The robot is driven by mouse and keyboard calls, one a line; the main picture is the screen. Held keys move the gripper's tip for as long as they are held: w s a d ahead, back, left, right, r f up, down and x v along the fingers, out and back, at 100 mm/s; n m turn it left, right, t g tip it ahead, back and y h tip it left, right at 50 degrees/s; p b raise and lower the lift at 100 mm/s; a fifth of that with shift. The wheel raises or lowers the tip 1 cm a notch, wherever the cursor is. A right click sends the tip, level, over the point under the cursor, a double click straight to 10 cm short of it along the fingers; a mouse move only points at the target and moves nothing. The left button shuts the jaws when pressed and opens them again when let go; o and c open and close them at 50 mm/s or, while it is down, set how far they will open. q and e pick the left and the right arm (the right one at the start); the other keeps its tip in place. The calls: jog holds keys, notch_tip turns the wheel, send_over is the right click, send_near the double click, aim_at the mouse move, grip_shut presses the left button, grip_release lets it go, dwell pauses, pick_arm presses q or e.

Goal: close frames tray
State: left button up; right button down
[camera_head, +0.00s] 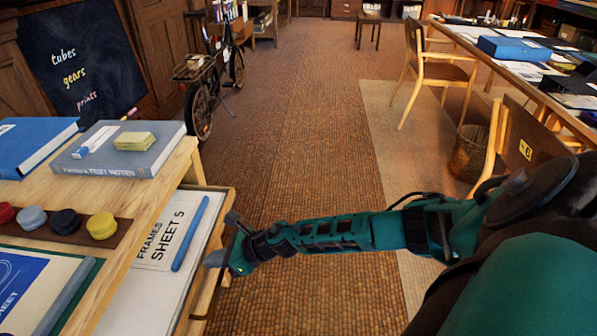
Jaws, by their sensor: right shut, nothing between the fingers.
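The frames tray (224,202) is a shallow wooden drawer pulled out to the right from under the desk top. In it lies a white sheet (152,262) lettered "FRAMES SHEET 5", with a blue stick-like item (191,233) on it. My right gripper (214,259) is shut and empty at the tray's outer front edge; I cannot tell whether it touches. The tray's inner part is hidden under the desk top. My left gripper is out of view.
The wooden desk (150,205) holds a grey book (110,160), a blue book (30,145) and several coloured round pieces on a brown strip (75,227). A bicycle (205,85) stands behind. A chair (435,70) and table are at right. The middle floor is clear.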

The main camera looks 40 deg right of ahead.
jog(key=w+a, duration=0.2)
jog(key=w, duration=0.1)
jog(key=w+a+b, duration=0.1)
jog(key=w+a, duration=0.2)
jog(key=w+a+b, duration=0.1)
jog(key=w+a, duration=0.1)
jog(key=w, duration=0.1)
jog(key=shift+a, duration=0.3)
jog(key=shift+w+a, duration=0.35)
jog(key=shift+r, duration=0.1)
jog(key=shift+d, duration=0.1)
